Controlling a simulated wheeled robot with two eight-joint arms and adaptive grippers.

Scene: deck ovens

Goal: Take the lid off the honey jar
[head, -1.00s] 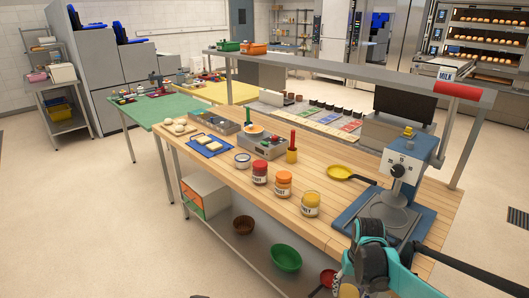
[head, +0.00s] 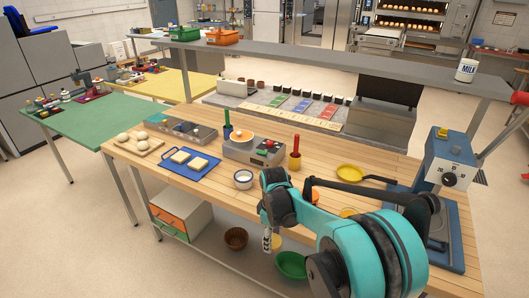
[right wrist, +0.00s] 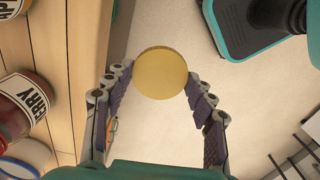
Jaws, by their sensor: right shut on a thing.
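A round gold lid (right wrist: 161,73) sits between the fingertips of my right gripper (right wrist: 158,80) in the right wrist view, with floor behind it. In the head view my right gripper (head: 268,241) points down at the table's front edge, and the lid (head: 277,242) shows just beside it. The honey jar (head: 348,212) is mostly hidden behind my right arm; only a bit of yellow shows. My left gripper is in neither view.
A red-filled jar labelled with a word ending in "ERRY" (right wrist: 22,108) stands on the wooden table at the left of the wrist view. An orange jar top (head: 314,195) shows behind my arm.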

